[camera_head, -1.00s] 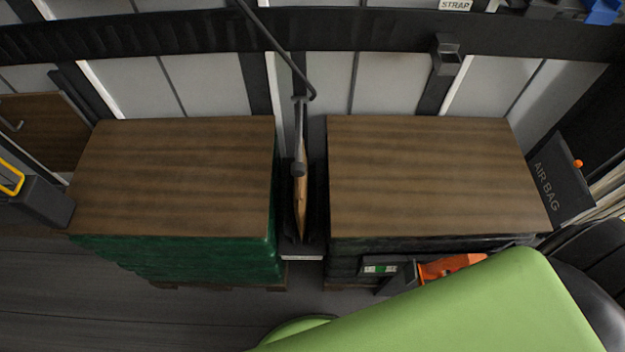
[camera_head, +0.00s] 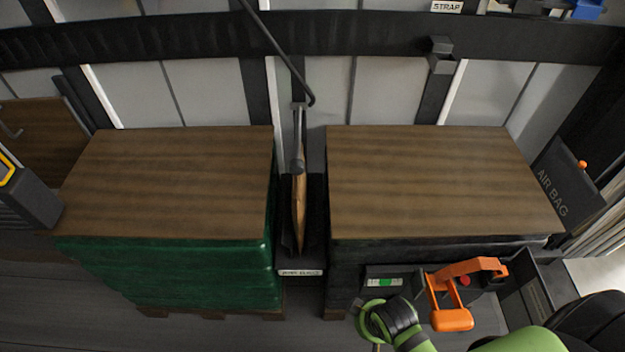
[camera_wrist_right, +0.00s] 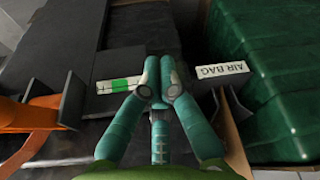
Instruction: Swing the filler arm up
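An orange arm (camera_head: 478,268) with a thick grip (camera_head: 451,319) projects from a dark unit at the front of the right pallet load; I take it as the filler arm, though nothing labels it. A gauge with a green band (camera_head: 383,283) and a red button (camera_head: 464,281) are beside it. My right gripper (camera_head: 378,318) is just left of the orange grip, apart from it. In the right wrist view its teal fingers (camera_wrist_right: 160,82) are together with nothing seen between them, and the orange part (camera_wrist_right: 30,118) is at the left. My left gripper is out of view.
Two brown-topped pallet loads, one green-wrapped (camera_head: 170,270) and one dark-wrapped (camera_head: 345,262), flank a narrow gap holding a brown bag (camera_head: 299,212). A dark rod (camera_head: 272,45) hangs above it. A dark AIR BAG holder (camera_head: 565,188) stands at the right.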

